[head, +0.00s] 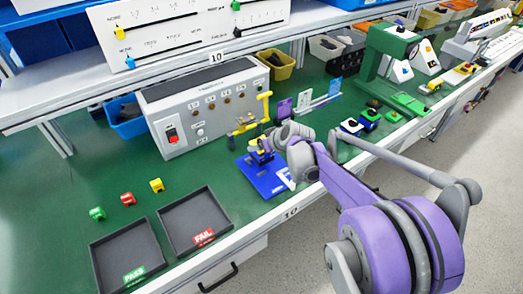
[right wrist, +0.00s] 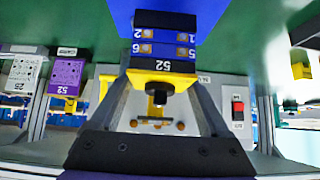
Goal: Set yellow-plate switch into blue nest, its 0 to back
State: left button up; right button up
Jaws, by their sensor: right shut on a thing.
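In the right wrist view my right gripper (right wrist: 162,100) is shut on the yellow-plate switch. The switch has a yellow plate (right wrist: 178,78), a black knob pointing at my palm, and a blue body (right wrist: 163,48) with numbered terminals and an upside-down 52 label. In the head view my right gripper (head: 268,148) holds the switch just over the blue nest (head: 270,187), a flat blue base near the bench's front edge. The gripper and switch hide part of the nest, and I cannot tell whether they touch. The knob's 0 mark is not readable. My left gripper is out of view.
A yellow stand (head: 264,104) and a grey control box (head: 205,105) stand behind the nest. A PASS tray (head: 152,258) and FAIL tray (head: 215,205) lie left. Blue-bodied parts (head: 369,120) lie right.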

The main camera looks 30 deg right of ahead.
jog(key=shift+f, duration=1.3)
jog(key=shift+f, duration=0.15)
jog(key=o, duration=1.4)
jog(key=shift+o, duration=0.2)
